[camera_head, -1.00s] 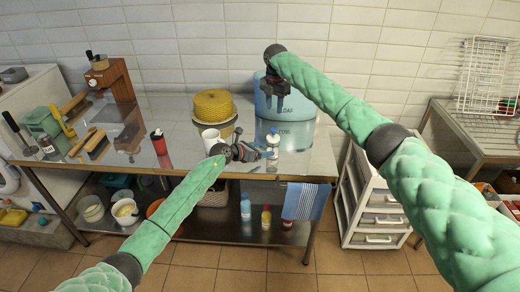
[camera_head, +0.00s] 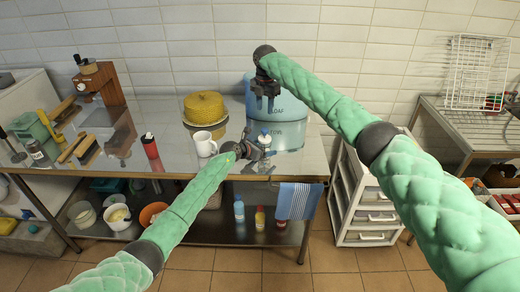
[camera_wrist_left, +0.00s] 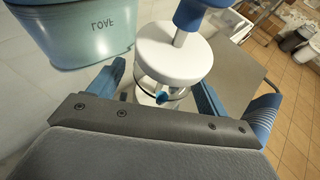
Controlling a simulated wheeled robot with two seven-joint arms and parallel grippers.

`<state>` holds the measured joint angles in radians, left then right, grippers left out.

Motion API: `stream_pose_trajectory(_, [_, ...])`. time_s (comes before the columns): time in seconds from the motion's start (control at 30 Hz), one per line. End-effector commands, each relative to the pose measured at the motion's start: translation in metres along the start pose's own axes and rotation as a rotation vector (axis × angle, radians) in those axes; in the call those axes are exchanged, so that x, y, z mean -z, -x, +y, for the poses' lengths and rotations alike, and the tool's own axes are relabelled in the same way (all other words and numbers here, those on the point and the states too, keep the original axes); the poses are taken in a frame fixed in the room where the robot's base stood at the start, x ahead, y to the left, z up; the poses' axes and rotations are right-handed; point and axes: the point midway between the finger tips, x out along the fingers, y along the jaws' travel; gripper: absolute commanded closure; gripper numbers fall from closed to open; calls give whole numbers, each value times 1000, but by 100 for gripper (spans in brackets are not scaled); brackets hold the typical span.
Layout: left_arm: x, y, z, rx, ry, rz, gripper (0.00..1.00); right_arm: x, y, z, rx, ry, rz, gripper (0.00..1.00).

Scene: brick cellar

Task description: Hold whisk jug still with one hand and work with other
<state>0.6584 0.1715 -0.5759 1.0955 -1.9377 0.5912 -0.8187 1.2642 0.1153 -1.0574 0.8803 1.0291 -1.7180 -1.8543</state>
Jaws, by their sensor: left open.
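The whisk jug (camera_head: 264,137), with a white lid and blue top, stands on the shiny table near its front edge. It also shows in the left wrist view, where its white lid (camera_wrist_left: 172,52) and clear body are between my open fingers. My left gripper (camera_head: 262,152) is open at the jug's front left, with a blue finger on either side of it; contact is not clear. My right gripper (camera_head: 265,100) is raised in front of the blue loaf bin, above and behind the jug.
The blue LOAF bin (camera_head: 290,107) stands close behind the jug. A blue cloth (camera_head: 298,201) hangs at the table's front.

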Motion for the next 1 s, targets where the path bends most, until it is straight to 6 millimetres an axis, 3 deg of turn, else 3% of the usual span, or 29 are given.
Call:
stream_pose_trajectory(0.3, [0,-2,0,0,0,0,23,0,0,0,0,0,0,64])
stream_pose_trajectory(0.6, [0,-2,0,0,0,0,75,0,0,0,0,0,0,64])
stream_pose_trajectory(1.0, [0,-2,0,0,0,0,75,0,0,0,0,0,0,64])
